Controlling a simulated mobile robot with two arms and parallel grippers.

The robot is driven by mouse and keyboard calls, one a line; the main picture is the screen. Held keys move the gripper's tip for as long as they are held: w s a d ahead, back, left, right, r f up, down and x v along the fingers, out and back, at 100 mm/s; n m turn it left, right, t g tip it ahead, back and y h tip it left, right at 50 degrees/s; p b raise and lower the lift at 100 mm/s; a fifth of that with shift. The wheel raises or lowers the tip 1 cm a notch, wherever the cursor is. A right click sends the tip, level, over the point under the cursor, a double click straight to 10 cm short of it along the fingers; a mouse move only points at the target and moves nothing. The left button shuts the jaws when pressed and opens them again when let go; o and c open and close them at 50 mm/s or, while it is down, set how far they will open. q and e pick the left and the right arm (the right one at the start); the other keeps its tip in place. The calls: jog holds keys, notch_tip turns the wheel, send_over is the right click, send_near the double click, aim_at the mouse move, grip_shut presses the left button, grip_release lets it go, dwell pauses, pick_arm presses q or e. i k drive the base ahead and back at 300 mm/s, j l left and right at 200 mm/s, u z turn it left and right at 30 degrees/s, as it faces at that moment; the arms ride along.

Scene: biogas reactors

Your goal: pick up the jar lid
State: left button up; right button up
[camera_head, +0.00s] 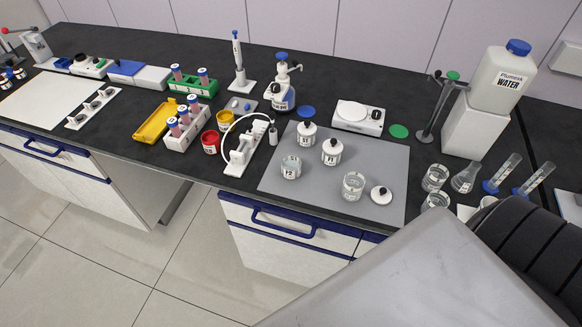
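A white jar lid with a dark knob (381,194) lies on the grey mat (391,158), near its front right corner. Just left of it stands a clear glass vessel (353,187), apart from the lid. Two white jars with dark-knobbed lids on, a rear one (307,134) and a nearer one (332,152), stand upright on the mat. A labelled jar (291,168) without a visible lid stands at the mat's left. Neither of my grippers is in view.
Glass beakers (435,178), a flask (466,178) and blue-based cylinders (503,173) stand right of the mat. A white scale (358,117) is behind it. A white-armed device (244,146) stands left. A large grey surface hides the lower right.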

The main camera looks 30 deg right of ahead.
aim_at(381, 195)
jog(key=z, duration=1.8)
